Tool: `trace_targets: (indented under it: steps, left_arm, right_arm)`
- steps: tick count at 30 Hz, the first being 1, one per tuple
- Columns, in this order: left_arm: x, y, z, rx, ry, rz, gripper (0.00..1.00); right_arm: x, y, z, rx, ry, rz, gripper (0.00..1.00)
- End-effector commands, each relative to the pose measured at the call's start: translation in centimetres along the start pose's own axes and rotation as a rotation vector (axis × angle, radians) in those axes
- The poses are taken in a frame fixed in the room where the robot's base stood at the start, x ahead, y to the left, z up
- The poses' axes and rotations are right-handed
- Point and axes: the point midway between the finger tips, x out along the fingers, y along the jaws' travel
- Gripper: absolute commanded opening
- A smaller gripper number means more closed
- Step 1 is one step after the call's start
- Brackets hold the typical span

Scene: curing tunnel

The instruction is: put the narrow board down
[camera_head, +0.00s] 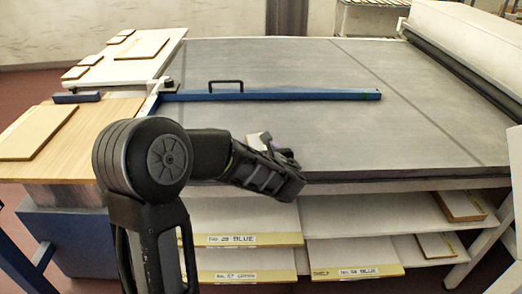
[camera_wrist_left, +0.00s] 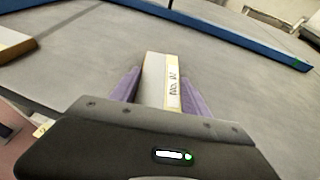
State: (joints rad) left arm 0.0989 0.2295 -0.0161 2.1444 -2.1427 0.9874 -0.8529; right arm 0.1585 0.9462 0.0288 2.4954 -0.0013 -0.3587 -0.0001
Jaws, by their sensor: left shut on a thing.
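The narrow board (camera_wrist_left: 153,80) is pale, with a brown edge and a white label with dark writing along its right side. In the left wrist view it stands between the two purple-grey fingers of my left gripper (camera_wrist_left: 158,88), which is shut on it. In the head view my left gripper (camera_head: 285,168) is over the front part of the grey table top (camera_head: 330,125). The board is mostly hidden there behind my own arm; a small pale patch shows behind the wrist. I cannot tell whether the board touches the table. My right gripper is not in view.
A blue bar with a black handle (camera_head: 270,96) lies across the table. Several boards lie on the white panel (camera_head: 130,62) and wooden side top (camera_head: 95,115) at left. Labelled shelves (camera_head: 345,222) sit below the front edge. A white housing (camera_head: 470,40) stands at right. The table's right half is clear.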

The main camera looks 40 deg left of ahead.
Motion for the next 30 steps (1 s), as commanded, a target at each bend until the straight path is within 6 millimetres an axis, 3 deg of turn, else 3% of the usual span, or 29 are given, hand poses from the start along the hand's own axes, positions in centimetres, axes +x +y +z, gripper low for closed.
trace_targets:
  steps: [8, 21, 30]
  left_arm:
    - [-0.2, 0.0, 0.4, 0.000, 0.001, -0.001, 0.07]
    - [-2.8, -0.1, 7.5, -0.004, -0.002, -0.003, 0.07]
    - [-3.5, -0.1, 9.4, 0.001, 0.000, -0.001, 0.07]
  right_arm:
    - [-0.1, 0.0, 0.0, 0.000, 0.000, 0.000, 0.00]
    - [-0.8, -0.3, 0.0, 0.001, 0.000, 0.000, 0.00]
    - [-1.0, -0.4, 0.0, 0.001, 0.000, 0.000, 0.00]
